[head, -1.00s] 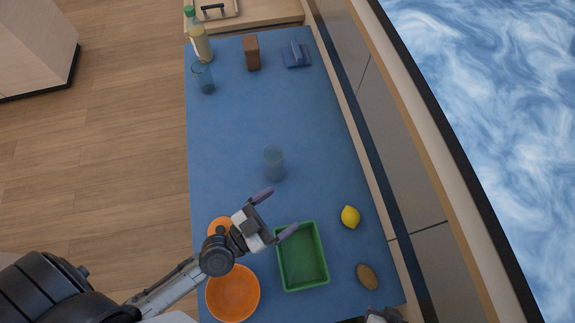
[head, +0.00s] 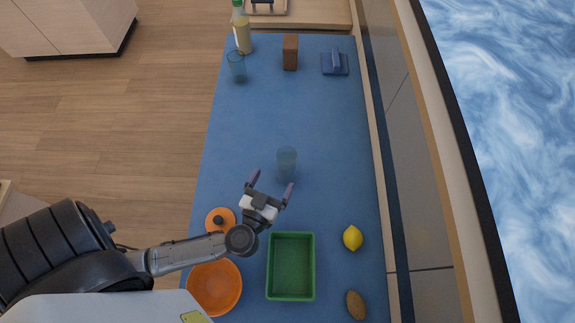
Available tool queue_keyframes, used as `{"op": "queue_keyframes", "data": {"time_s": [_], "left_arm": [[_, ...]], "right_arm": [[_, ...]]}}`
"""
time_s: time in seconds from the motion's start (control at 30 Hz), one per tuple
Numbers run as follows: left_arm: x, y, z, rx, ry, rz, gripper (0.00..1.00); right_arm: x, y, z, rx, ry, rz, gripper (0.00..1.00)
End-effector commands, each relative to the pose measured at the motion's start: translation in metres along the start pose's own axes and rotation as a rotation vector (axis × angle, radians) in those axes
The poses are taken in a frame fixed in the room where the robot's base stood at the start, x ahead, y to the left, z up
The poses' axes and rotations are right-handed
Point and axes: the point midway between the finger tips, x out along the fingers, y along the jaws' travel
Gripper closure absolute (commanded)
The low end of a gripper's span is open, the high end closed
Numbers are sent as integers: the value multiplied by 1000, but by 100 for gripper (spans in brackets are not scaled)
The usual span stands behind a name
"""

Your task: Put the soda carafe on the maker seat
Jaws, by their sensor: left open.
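A clear, pale-blue cylindrical vessel (head: 287,160), which looks like the soda carafe, stands upright on the blue table. My left gripper (head: 270,184) is open and empty, with its two fingers pointing toward the vessel from the near side. The vessel is just beyond the fingertips; I cannot tell whether they touch. No part is clearly recognisable as the maker seat. A small blue square base with a raised part (head: 335,65) lies at the far right of the table and may be it. My right gripper is not in view.
A green tray (head: 291,298), an orange bowl (head: 214,288), an orange lidded item (head: 220,221), a lemon (head: 352,238) and a brown oval item (head: 355,305) are near. A green-capped bottle (head: 242,32), a blue glass (head: 237,68) and a brown box (head: 290,52) stand far.

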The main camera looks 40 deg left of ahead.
Motion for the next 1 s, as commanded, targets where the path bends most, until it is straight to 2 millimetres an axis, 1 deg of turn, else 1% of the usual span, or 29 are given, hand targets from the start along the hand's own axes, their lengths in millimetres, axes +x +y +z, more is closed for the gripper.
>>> {"op": "queue_keyframes", "data": {"time_s": [0.03, 0.1, 0.2, 0.47, 0.7, 0.8, 1.0], "left_arm": [[9, 0, -1, 0, 4, 0, 7], [19, 0, -1, 0, 4, -1, 7], [30, 0, -1, -1, 3, 0, 7], [42, 0, -1, 0, 3, 1, 7], [74, 0, -1, 0, 4, 0, 7], [84, 0, -1, 0, 3, 1, 7], [93, 0, -1, -1, 1, 2, 7]], "right_arm": [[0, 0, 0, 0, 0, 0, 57], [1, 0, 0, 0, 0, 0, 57], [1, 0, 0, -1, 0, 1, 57], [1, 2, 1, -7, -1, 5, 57], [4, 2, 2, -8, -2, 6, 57], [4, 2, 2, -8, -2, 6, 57], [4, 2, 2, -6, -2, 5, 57]]}}
